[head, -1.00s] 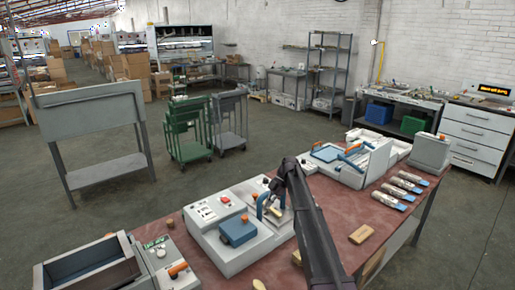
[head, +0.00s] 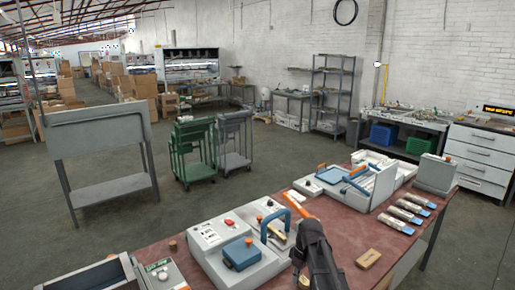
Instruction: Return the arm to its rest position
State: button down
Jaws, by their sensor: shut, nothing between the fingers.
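My arm rises from the bottom edge in the head view, right of centre, over the front of the red-brown workbench (head: 345,238). Its dark end bends at the top, and my gripper (head: 297,262) hangs down on the left side, small and dark. It is shut, with nothing seen in it. It is beside the right end of a light grey press unit (head: 222,262) with a blue block, a blue handle and buttons. An orange lever (head: 298,206) shows just behind the arm. The fingertips are hard to make out.
A wooden block (head: 368,258) lies right of my arm. Several blue-tipped tubes (head: 405,215) lie farther right. A grey machine with a blue frame (head: 345,187) stands behind. A grey bin (head: 90,278) is at the bottom left. Green (head: 195,150) and grey carts stand on the floor beyond.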

jog(key=s+d+m+t+h, duration=0.1)
jog(key=s+d+m, duration=0.3)
jog(key=s+m, duration=0.4)
jog(key=s+h, duration=0.1)
jog(key=s, duration=0.3)
jog(key=shift+s+d+f+m+t, duration=0.15)
jog(key=shift+s+f+m+t, duration=0.15)
jog(key=shift+m, duration=0.1)
jog(key=shift+w, duration=0.2)
dwell(1.4)
